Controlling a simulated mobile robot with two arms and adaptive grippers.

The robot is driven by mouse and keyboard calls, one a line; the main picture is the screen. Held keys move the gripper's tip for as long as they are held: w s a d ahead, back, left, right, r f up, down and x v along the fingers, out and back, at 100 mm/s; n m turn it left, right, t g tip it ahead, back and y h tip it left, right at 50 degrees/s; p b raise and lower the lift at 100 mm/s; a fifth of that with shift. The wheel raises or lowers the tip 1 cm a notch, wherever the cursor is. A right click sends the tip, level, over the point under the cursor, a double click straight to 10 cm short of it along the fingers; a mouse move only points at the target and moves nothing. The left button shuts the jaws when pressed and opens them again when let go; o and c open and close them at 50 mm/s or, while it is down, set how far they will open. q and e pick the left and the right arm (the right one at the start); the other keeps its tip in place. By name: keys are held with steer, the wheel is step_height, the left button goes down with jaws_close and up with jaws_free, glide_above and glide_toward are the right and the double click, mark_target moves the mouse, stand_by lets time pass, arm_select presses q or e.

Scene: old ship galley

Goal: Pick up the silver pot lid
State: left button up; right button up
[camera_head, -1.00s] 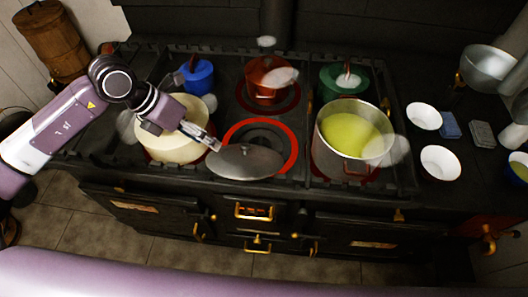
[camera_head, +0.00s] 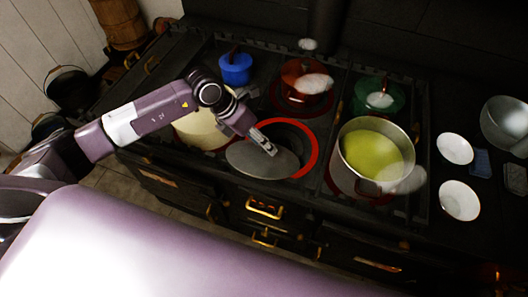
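The silver pot lid (camera_head: 248,162) is a grey, shallow oval disc at the front edge of the middle burner, partly over its red ring. My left gripper (camera_head: 267,148) reaches in from the left, with its fingertips over the upper middle of the lid. The fingers cover the place of the lid's knob. I cannot tell whether they grip it or only overlap it in the picture. My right gripper is not in view.
A cream pot (camera_head: 200,131) stands left of the lid, under my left arm. A large pot of yellow-green soup (camera_head: 372,154) stands to the right. Blue (camera_head: 235,68), red (camera_head: 303,82) and green (camera_head: 379,96) pots stand behind. White bowls (camera_head: 459,200) are at right.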

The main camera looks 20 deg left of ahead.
arm_select(q)
steer(key=shift+f, duration=0.2)
steer(key=shift+a, duration=0.1)
steer(key=c, duration=0.4)
jaws_close()
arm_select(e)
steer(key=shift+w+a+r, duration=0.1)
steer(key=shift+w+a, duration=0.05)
arm_select(q)
steer(key=shift+w+r, duration=0.1)
steer(key=shift+r, duration=0.05)
